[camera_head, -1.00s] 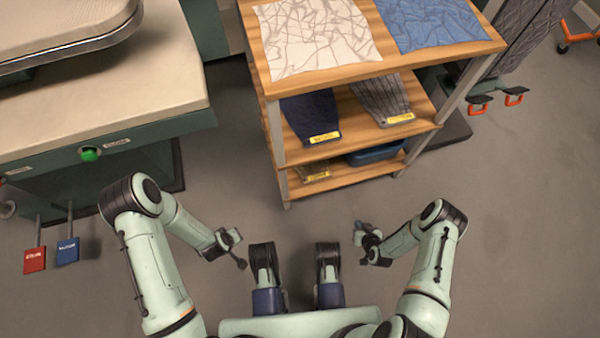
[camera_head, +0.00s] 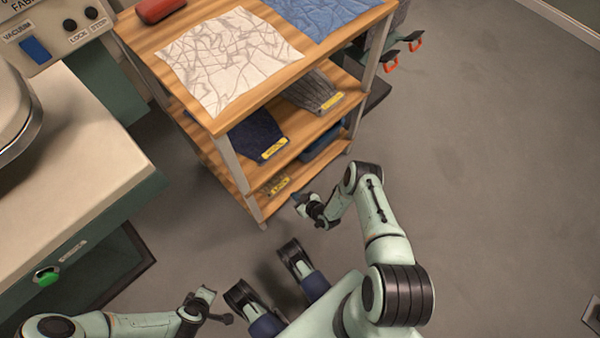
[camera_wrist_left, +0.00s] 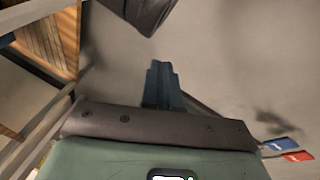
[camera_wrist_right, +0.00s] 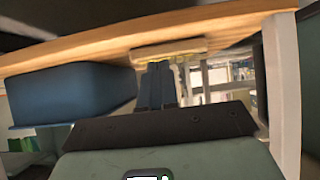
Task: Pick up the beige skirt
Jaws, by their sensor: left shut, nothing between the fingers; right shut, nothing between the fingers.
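A small beige folded garment with a yellow tag (camera_head: 278,185) lies at the front of the rack's lowest shelf, mostly hidden under the shelf above. It seems to be the beige skirt. In the right wrist view, which looks upside down, a flat beige edge (camera_wrist_right: 168,49) shows just beyond my fingertips. My right gripper (camera_head: 298,199) is shut and empty, close in front of that shelf and right of the tag; I see no contact. My left gripper (camera_head: 207,294) is shut and empty, low over the floor at the lower left, away from the rack.
The wooden rack (camera_head: 190,120) carries a cream patterned cloth (camera_head: 230,58) and blue cloth (camera_head: 325,15) on top, navy (camera_head: 255,133) and grey (camera_head: 310,92) garments in the middle. A blue bin (camera_wrist_right: 70,95) stands beside the beige garment.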

